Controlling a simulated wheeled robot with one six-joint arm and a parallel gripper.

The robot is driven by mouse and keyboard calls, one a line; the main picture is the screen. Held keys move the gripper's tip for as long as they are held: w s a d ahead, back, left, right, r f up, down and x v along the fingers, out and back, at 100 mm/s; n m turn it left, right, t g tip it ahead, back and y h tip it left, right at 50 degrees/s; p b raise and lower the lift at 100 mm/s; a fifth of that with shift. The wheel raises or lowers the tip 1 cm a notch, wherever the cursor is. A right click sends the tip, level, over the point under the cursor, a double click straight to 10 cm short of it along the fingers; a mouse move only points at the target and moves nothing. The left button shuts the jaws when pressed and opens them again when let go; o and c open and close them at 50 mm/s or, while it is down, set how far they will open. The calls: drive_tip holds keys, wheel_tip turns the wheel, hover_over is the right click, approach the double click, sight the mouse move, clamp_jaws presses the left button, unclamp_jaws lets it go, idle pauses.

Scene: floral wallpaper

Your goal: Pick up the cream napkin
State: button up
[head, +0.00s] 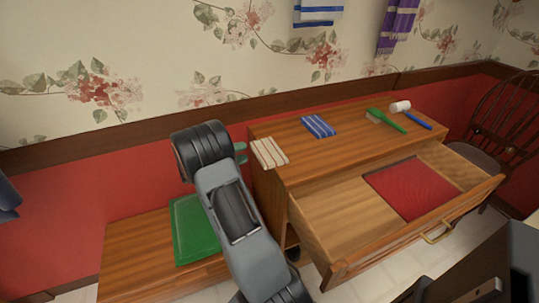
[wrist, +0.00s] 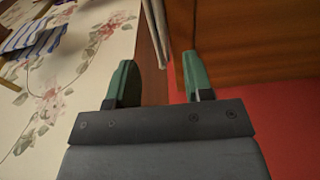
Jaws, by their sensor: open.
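The cream napkin (head: 270,152) has reddish stripes and lies flat at the left end of the wooden dresser top, at its edge. My gripper (head: 240,152) is just left of the napkin in the head view, with green fingertips pointing toward it. In the wrist view my gripper (wrist: 158,62) is open, with a gap between its two green fingers. A narrow edge-on strip of the cream napkin (wrist: 155,28) shows ahead of that gap. I cannot tell whether any of it is between the fingers.
The dresser top (head: 345,143) also holds a blue striped cloth (head: 318,126), a green brush (head: 386,121) and a white-headed mallet (head: 410,112). The drawer (head: 330,212) below is open, with a red cloth (head: 412,188) inside. A green cloth (head: 188,228) lies on a lower wooden surface (head: 130,250).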

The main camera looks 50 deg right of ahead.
sight(253, 150)
drive_tip(key=shift+x, duration=2.6)
drive_tip(key=shift+s+f, duration=0.1)
drive_tip(key=shift+c, duration=0.3)
clamp_jaws()
